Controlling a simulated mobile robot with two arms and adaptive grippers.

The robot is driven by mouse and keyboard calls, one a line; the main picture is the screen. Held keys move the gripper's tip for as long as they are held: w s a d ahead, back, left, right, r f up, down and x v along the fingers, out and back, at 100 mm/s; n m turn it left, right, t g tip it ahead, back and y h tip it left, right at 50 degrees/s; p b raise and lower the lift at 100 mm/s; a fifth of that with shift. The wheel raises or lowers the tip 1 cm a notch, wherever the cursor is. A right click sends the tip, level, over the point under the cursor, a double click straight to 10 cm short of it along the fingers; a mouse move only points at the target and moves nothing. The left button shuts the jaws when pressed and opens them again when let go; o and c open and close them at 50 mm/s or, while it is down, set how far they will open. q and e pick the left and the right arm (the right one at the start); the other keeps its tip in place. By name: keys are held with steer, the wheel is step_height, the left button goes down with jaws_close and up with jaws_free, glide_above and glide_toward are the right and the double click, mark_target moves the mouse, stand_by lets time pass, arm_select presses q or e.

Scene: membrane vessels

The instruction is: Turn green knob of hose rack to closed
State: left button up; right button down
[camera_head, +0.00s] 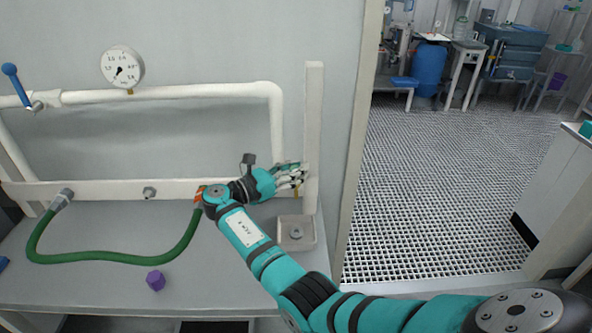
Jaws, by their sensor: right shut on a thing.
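The hose rack is a white pipe frame (190,93) on the grey wall above a counter. A green hose (100,257) runs from a fitting at its lower left toward an orange part (200,192) beside my right wrist. My right gripper (295,178) is at the lower right of the rack, beside the white upright post. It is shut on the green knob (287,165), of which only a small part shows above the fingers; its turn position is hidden. My left gripper is not in view.
A pressure gauge (123,67) and a blue-handled valve (16,85) sit on the upper pipe. A purple piece (156,280) lies on the counter. A small metal box (297,232) stands below the post. Grating floor opens to the right.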

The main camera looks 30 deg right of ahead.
steer(key=shift+f, duration=0.15)
steer(key=c, duration=1.3)
jaws_free()
steer(key=shift+a, duration=0.1)
steer(key=shift+a, duration=0.1)
steer(key=a, duration=1.2)
steer(key=shift+s, duration=0.1)
steer(key=shift+d, duration=0.1)
